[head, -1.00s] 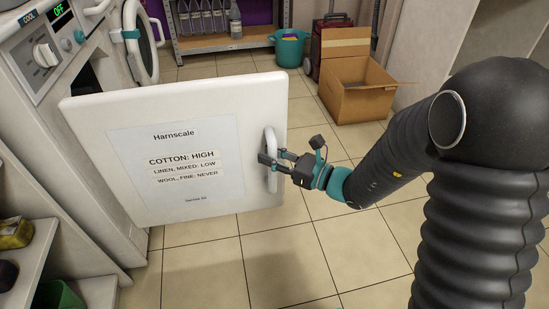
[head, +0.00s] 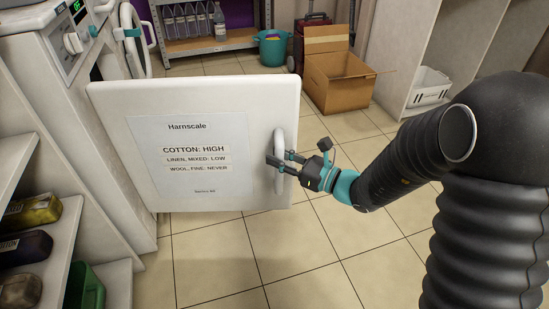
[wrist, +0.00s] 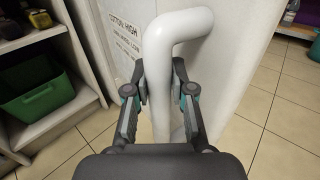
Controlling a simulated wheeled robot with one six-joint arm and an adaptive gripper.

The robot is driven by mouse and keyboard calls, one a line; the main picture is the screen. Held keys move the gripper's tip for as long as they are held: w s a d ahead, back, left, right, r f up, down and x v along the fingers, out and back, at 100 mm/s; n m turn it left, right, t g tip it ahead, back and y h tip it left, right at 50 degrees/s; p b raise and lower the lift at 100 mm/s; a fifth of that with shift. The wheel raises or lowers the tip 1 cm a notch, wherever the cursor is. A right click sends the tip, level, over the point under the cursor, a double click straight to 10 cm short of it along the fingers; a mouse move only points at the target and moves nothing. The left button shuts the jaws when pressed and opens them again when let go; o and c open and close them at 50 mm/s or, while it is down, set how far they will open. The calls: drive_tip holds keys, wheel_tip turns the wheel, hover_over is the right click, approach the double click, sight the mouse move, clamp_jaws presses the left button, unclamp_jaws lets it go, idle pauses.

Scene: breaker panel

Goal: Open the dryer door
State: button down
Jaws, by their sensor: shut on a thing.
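The white dryer door (head: 268,105) stands swung out from the dryer (head: 98,180) at the left. A label (head: 195,150) headed "Harnscale" with fabric heat settings is on its face. A white bar handle (head: 279,150) is upright near the door's right edge. My gripper (head: 281,162) is shut on the handle, with its fingers on either side of the bar. In the wrist view the handle (wrist: 157,60) runs down between the two fingers of my gripper (wrist: 160,85). The dryer's opening is mostly hidden behind the door.
Shelves (head: 40,195) with dark and yellow packs and a green bin (head: 86,290) stand at the left. A cardboard box (head: 338,85), a teal bucket (head: 272,50) and a white basket (head: 430,87) are at the back. The tiled floor (head: 250,255) before the door is clear.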

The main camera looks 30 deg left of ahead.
drive_tip(key=c, duration=1)
unclamp_jaws()
drive_tip(key=shift+w+d, duration=0.15)
drive_tip(key=shift+w, duration=0.05)
drive_tip(key=shift+o, duration=0.2)
drive_tip(key=shift+s, duration=0.15)
drive_tip(key=d, duration=1.1)
drive_tip(key=shift+s+d, duration=0.35)
drive_tip(key=shift+s, duration=0.1)
